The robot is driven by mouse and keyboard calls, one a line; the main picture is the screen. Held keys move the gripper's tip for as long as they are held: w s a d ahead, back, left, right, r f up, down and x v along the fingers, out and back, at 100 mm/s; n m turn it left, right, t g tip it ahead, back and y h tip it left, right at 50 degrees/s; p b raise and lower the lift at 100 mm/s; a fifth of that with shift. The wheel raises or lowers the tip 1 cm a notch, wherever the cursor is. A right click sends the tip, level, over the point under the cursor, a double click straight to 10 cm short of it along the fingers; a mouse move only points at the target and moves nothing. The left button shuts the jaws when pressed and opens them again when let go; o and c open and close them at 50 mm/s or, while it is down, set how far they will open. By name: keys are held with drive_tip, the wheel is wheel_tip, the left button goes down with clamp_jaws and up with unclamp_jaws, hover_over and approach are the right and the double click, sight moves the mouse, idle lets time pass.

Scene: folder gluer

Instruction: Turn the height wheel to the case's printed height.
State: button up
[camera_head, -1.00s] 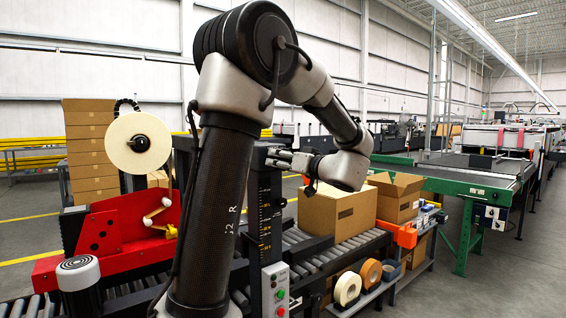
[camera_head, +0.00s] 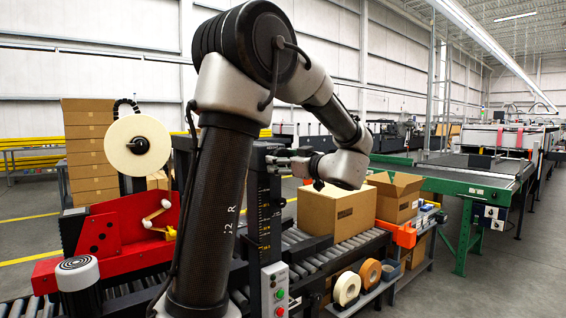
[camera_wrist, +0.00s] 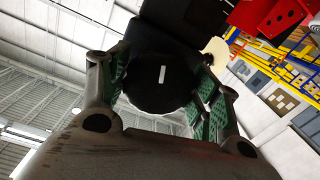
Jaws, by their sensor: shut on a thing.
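The height wheel (camera_wrist: 160,88) shows in the wrist view as a dark round knob with a white mark on its face. My gripper (camera_wrist: 162,98) is shut on it, with green-lined fingers on both sides. In the head view my gripper (camera_head: 276,160) is at the top of the black height column (camera_head: 264,212), which has a yellow-marked scale. The wheel cannot be made out there. The closed cardboard case (camera_head: 335,212) sits on the roller conveyor to the right of the column.
An open carton (camera_head: 398,197) stands behind the case. A control box (camera_head: 275,290) with green and red buttons is below the column. A red tape machine (camera_head: 115,240) with a tape roll (camera_head: 120,148) is at left. Tape rolls (camera_head: 347,287) lie at the conveyor's front.

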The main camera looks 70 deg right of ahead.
drive_tip(key=shift+f, duration=0.1)
drive_tip(key=o, duration=1)
drive_tip(key=v, duration=1.2)
